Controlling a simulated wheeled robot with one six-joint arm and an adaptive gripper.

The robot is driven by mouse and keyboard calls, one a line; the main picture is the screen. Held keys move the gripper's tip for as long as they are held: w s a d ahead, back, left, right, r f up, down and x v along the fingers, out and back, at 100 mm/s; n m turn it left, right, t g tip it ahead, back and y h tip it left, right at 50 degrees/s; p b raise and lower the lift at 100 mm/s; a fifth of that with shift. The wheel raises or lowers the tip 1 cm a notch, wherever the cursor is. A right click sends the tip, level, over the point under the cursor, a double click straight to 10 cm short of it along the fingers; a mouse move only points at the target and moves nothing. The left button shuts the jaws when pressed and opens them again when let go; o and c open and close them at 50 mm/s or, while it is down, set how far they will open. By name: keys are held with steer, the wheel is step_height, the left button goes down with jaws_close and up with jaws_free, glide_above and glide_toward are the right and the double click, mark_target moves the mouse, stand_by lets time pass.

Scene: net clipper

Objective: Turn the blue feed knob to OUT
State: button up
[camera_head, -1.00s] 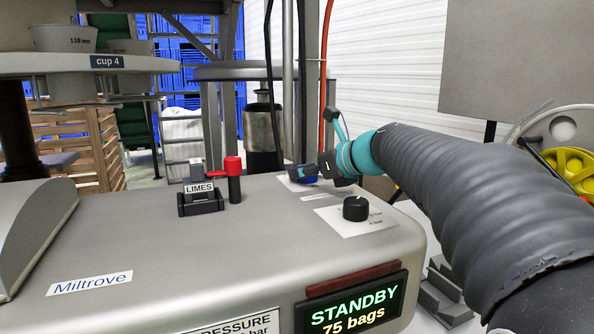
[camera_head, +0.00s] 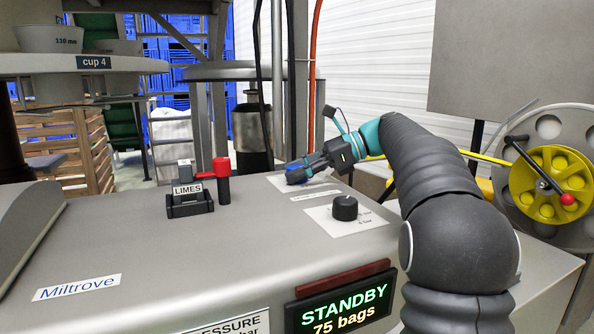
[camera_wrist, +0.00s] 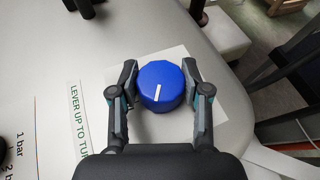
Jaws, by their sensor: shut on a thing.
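The blue feed knob (camera_wrist: 161,87) sits on a white label plate (camera_wrist: 183,54) on top of the grey machine. In the wrist view its white pointer line runs nearly along the picture's vertical, its top leaning slightly right. My gripper (camera_wrist: 158,84) is shut on the knob, one finger on each side. No OUT marking is readable. In the head view the knob (camera_head: 296,179) is mostly hidden by my gripper (camera_head: 297,169), which reaches in from the right.
A black knob (camera_head: 345,208) stands nearer on the machine top. A red-handled lever (camera_head: 222,180) and a LIMES block (camera_head: 189,196) are to the left. The display (camera_head: 345,303) reads STANDBY, 75 bags. A yellow reel (camera_head: 549,186) stands at the right.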

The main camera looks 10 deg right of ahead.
steer(key=shift+n+g, duration=0.5)
steer(key=shift+g, duration=0.1)
steer(key=o, duration=1.2)
steer(key=shift+c, duration=0.2)
steer(key=shift+v, duration=3.75)
steer(key=shift+w+f, duration=0.1)
steer(key=shift+w, duration=0.05)
